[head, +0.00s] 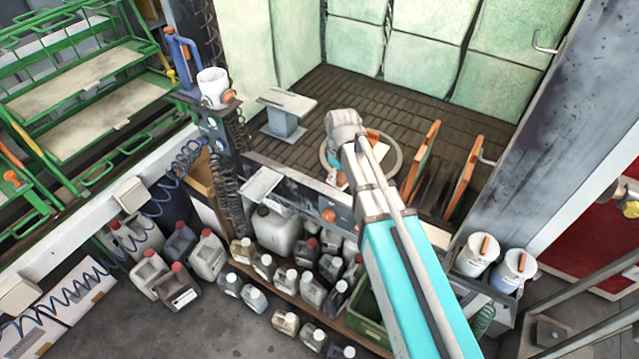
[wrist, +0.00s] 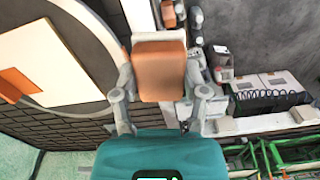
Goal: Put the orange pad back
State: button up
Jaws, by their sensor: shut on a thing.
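The orange pad (wrist: 158,70) is a block with a paler top edge, between the two fingers of my gripper (wrist: 160,92) in the wrist view. The fingers touch its sides, so my gripper is shut on it. In the head view my gripper is mostly hidden behind my arm, over the front of the slatted work surface (head: 300,150). A large round ring (head: 396,160) lies around a white board with an orange part (head: 373,135). In the wrist view the white board (wrist: 55,60) is left of the held pad.
Two orange-edged panels (head: 420,165) stand upright right of the ring. A grey pedestal (head: 285,118) stands to the left. A white cup (head: 213,86) sits on the left post. Several bottles and jugs (head: 275,230) fill the shelf and floor below. Two white buckets (head: 478,254) hang at right.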

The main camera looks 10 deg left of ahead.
jog(key=s+a+r+n+p, duration=0.1)
jog(key=s+a+r+p, duration=0.2)
jog(key=s, duration=0.6)
jog(key=shift+a+r+n, duration=0.4)
jog(key=shift+a+r, duration=0.05)
jog(key=shift+a, duration=0.7)
jog(key=b, duration=0.9)
send_over(319, 187)
jog(key=s, duration=0.1)
notch_tip(319, 187, down, 9)
jog(key=shift+w+f+b, duration=0.4)
jog(key=shift+f+b, duration=0.1)
jog(key=shift+f, duration=0.05)
jog(key=shift+f+b, duration=1.45)
